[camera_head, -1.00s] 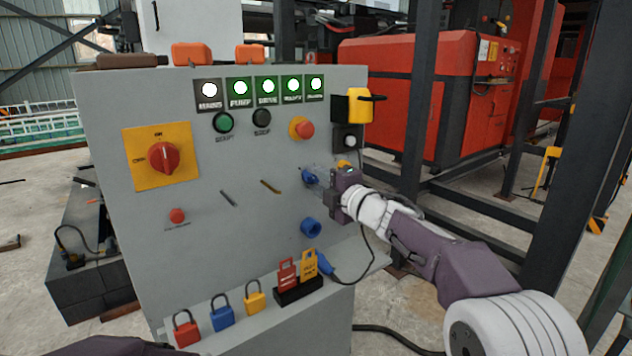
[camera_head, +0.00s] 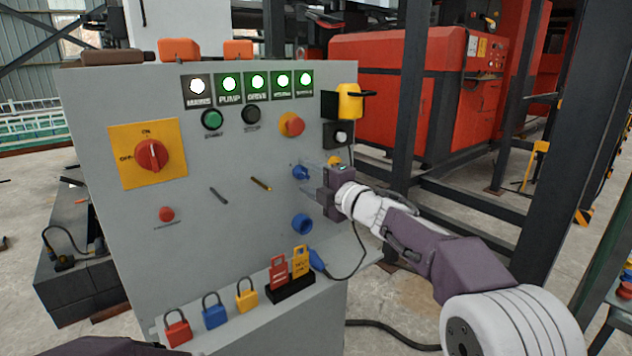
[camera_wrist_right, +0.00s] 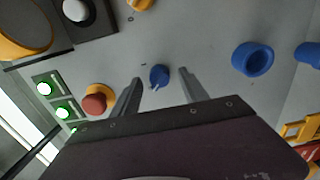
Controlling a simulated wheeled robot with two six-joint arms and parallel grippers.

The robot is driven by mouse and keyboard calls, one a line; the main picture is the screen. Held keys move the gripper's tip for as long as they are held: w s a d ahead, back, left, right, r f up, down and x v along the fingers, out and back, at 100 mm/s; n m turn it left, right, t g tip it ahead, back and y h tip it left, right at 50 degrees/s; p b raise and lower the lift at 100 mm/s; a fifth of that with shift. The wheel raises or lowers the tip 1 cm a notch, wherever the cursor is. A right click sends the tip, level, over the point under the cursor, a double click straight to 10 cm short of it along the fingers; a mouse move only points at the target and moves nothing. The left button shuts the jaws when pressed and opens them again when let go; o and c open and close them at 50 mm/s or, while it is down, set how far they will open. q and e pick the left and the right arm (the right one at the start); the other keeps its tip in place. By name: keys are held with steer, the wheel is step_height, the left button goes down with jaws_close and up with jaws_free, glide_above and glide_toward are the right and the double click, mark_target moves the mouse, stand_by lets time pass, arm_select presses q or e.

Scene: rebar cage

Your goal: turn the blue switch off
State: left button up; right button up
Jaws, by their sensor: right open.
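The blue switch (camera_head: 300,172) is a small knob on the right side of the grey panel (camera_head: 225,240). In the right wrist view the blue switch (camera_wrist_right: 159,76) shows between my two open fingers, with a gap on each side. My right gripper (camera_head: 312,183) is open in front of the panel, its fingers pointing at the switch; the right gripper (camera_wrist_right: 160,82) holds nothing. I cannot tell how far the fingertips are from the panel face. My left gripper is not in view; only a dark part of my arm shows at the bottom left.
A blue round socket (camera_head: 301,223) sits below the switch. A red emergency button (camera_head: 292,125) and a yellow-handled device (camera_head: 350,103) are above. A red rotary switch (camera_head: 152,155) is at left. Padlocks (camera_head: 214,311) and tags (camera_head: 290,268) line the lower ledge.

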steer(key=v, duration=0.8)
steer(key=shift+p, duration=0.3)
steer(key=shift+s, duration=0.1)
steer(key=s+d+f+m+g+h, duration=0.1)
steer(key=s+d+f+m+h, duration=0.15)
steer(key=d+f+m, duration=0.4)
steer(key=s+d+f+m+g+h, duration=0.15)
steer(key=f+m+h, duration=0.25)
steer(key=f, duration=0.5)
steer(key=s+d+f+m+g+h, duration=0.1)
steer(key=s+d+f+m+h, duration=0.15)
steer(key=f+m, duration=0.4)
steer(key=s+d+f+m+g+h, duration=0.1)
steer(key=s+f+m+g, duration=0.35)
steer(key=s+f, duration=0.45)
steer(key=s+d+f+m+g, duration=0.1)
steer(key=s+f+m+g, duration=0.5)
steer(key=s, duration=0.6)
step_height(320, 180, up, 32)
steer(key=n+p, duration=0.2)
steer(key=p, duration=3.1)
steer(key=shift+t, duration=0.3)
